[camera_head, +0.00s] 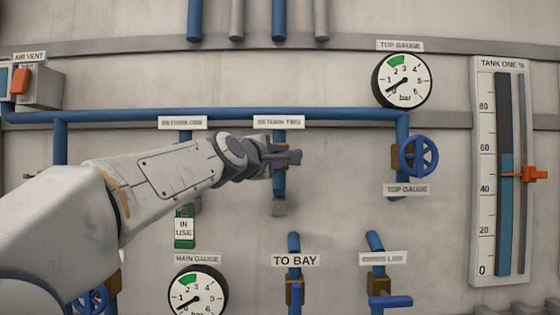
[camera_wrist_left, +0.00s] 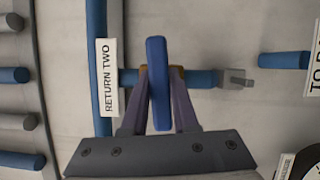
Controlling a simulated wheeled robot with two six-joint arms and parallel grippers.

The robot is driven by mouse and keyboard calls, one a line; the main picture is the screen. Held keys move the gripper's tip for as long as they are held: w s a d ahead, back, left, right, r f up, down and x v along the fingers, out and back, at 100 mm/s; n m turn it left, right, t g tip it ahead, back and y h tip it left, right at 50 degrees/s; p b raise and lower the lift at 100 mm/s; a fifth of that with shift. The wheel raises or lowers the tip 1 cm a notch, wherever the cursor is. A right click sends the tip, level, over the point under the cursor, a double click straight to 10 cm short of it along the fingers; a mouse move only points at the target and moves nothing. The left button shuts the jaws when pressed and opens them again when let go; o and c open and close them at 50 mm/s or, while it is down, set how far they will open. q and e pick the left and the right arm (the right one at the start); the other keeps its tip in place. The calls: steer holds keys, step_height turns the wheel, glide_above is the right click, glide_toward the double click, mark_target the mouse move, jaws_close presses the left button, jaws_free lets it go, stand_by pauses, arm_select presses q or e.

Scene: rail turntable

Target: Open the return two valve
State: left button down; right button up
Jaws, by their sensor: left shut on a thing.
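The return two label (camera_head: 278,122) sits over a short vertical blue pipe (camera_head: 279,186) with a grey end. My left gripper (camera_head: 287,157) is in front of this pipe and hides most of the valve in the head view. In the left wrist view the blue valve lever (camera_wrist_left: 158,85) stands between the two fingers, which are shut on it. The lever lies crosswise to its pipe (camera_wrist_left: 203,79). The return two label (camera_wrist_left: 107,77) shows beside it there. My right gripper is not in view.
A green in-use tag (camera_head: 184,228) hangs below the return one label (camera_head: 183,122), close behind my left arm. The top gauge's blue handwheel (camera_head: 418,156) is to the right. The to bay valve (camera_head: 294,290) is below. The wall between is bare.

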arm_select(q)
steer(key=n+b, duration=0.1)
steer(key=n+t+b, duration=0.1)
steer(key=n, duration=0.1)
steer(key=shift+f+b, duration=0.3)
steer(key=n+t+b, duration=0.1)
steer(key=n, duration=0.2)
steer(key=n+t+y+b, duration=0.1)
steer(key=n+b, duration=0.1)
steer(key=shift+n, duration=0.4)
steer(key=n+b, duration=0.1)
steer(key=n, duration=0.1)
steer(key=n+t+y+b, duration=0.1)
steer(key=n, duration=0.1)
steer(key=shift+n+t+y, duration=0.3)
steer(key=shift+r+n+t+y+b, duration=0.1)
steer(key=shift+n+t+y+b, duration=0.2)
steer(key=shift+n+y, duration=0.65)
steer(key=shift+r+n+t+y+b, duration=0.1)
steer(key=shift+n+y+b, duration=0.25)
steer(key=shift+n, duration=1.1)
steer(key=c, duration=0.7)
jaws_free()
